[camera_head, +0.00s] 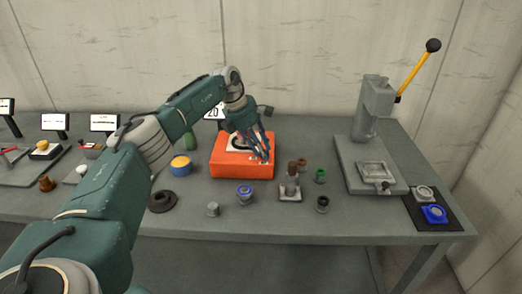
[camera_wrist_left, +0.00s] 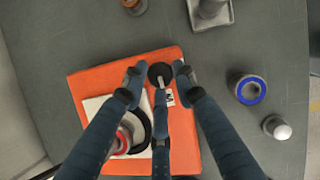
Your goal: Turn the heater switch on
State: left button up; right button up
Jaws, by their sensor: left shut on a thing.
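The orange heater (camera_head: 232,168) is a low box on the grey table, and it also fills the middle of the left wrist view (camera_wrist_left: 185,140). Its switch, a round black knob (camera_wrist_left: 160,70) with a light pointer, sits near the box's edge by a small white label. My left gripper (camera_head: 262,156) comes down over the heater's right side. In the wrist view its fingers (camera_wrist_left: 158,82) are around the knob, shut on it. The exact contact is hard to see. In the head view the fingers hide the knob. My right gripper is not in view.
A white plate with a dark ring (camera_wrist_left: 130,130) lies on the heater. A press (camera_head: 372,125) with a yellow lever (camera_head: 416,73) stands right.

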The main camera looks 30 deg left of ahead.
pick_arm(q)
jog(key=shift+w+d+r+m, duration=0.15)
jog(key=shift+m, duration=0.35)
jog(key=o, duration=1.1)
jog(key=shift+o, duration=0.2)
jog(key=v, duration=1.2)
